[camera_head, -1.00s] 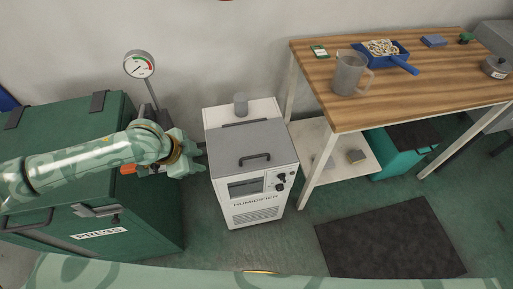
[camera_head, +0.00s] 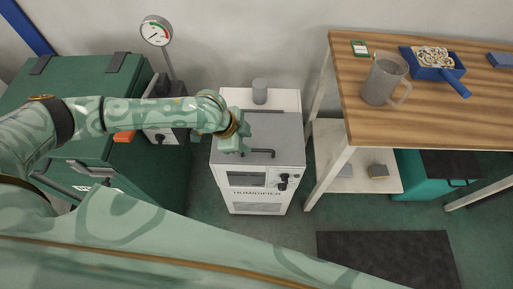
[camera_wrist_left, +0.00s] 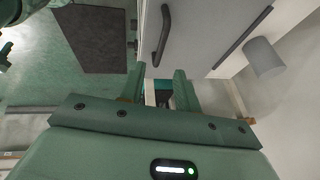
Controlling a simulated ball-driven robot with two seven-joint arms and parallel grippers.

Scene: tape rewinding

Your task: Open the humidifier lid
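The white humidifier (camera_head: 257,190) stands on the floor in the middle of the head view. Its grey lid (camera_head: 278,130) lies flat and shut. A dark bar handle (camera_head: 261,152) sits near the lid's front edge. My left gripper (camera_head: 240,146) is over the left part of the lid and hides some of it. In the left wrist view, the two fingers of my left gripper (camera_wrist_left: 156,86) are apart with nothing between them. The lid (camera_wrist_left: 212,32) and its handle (camera_wrist_left: 163,35) show just beyond the fingers, apart from them. My right gripper is not in view.
A green press cabinet (camera_head: 75,90) stands to the left, with a gauge (camera_head: 156,30) behind it. A wooden table (camera_head: 425,120) stands to the right, with a jug (camera_head: 385,80) on it. A grey cylinder (camera_head: 259,90) stands on the humidifier's back. A dark mat (camera_head: 388,258) lies on the floor.

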